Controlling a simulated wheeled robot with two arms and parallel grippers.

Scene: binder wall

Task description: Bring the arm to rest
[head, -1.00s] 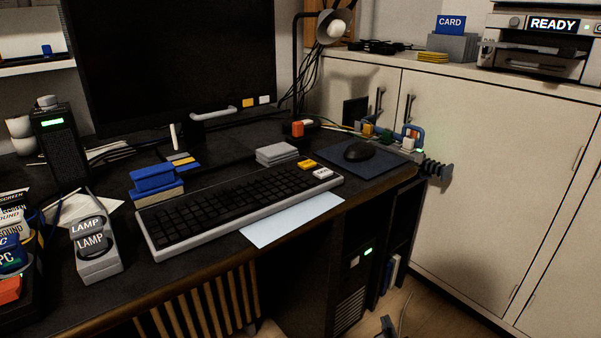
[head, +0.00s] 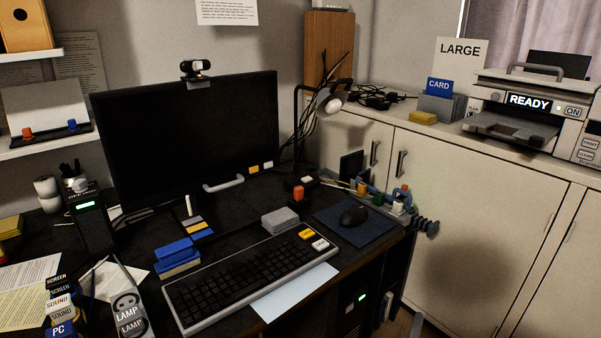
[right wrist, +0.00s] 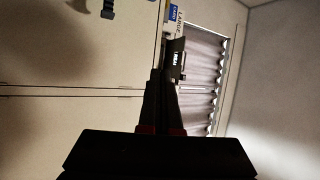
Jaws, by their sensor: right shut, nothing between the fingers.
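My right gripper (right wrist: 161,76) shows in the right wrist view with its two dark fingers together, shut and empty. It points past the cream cabinet doors toward the printer (right wrist: 176,62) and the curtain, touching nothing that I can see. In the head view only a small grey part of my right gripper (head: 416,325) shows at the bottom edge, right of the desk and in front of the cabinet. My left gripper is in neither view.
The black desk (head: 235,222) holds a monitor (head: 190,140), keyboard (head: 250,284), mouse (head: 353,215) and labelled plugs at left. Cream cabinets (head: 470,200) stand at right, with the printer (head: 520,120) on top. The floor gap between desk and cabinet is narrow.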

